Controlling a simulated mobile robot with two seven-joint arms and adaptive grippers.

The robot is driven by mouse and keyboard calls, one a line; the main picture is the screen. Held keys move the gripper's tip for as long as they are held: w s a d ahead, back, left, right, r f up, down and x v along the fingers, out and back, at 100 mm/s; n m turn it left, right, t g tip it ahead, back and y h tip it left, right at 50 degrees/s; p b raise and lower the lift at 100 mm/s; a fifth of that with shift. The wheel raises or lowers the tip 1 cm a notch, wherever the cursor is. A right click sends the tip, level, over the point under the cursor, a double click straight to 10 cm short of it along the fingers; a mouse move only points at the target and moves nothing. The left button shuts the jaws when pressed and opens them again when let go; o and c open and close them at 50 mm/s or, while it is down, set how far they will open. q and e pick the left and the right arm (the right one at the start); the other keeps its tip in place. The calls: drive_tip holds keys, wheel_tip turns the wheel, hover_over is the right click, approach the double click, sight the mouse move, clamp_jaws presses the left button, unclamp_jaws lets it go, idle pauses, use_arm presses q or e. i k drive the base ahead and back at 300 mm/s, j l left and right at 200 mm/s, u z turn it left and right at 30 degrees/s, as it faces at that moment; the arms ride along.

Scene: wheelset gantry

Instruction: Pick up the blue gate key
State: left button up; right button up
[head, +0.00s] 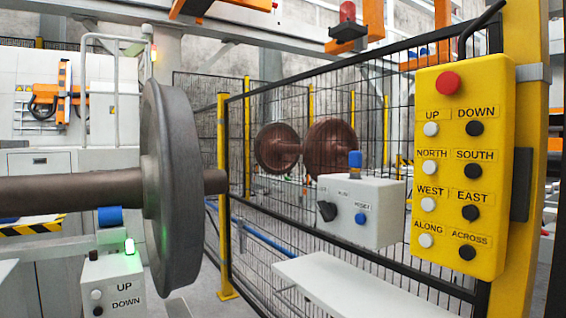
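A small blue piece with a grey lower part, which looks like the blue gate key (355,160), stands upright at the top of a light grey control box (385,205). I cannot tell whether it sits in a slot or just rests there. The box front has a black rotary switch (327,211) and a blue button (361,218) under small labels. Neither of my grippers is in view.
A white shelf (350,290) lies below the box, in front of the black mesh fence (270,240). A yellow pendant (465,170) with several buttons hangs at right. A large wheelset (172,190) stands at left, above an UP/DOWN box (115,275).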

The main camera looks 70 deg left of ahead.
sight(355, 157)
drive_tip(key=u, duration=1.75)
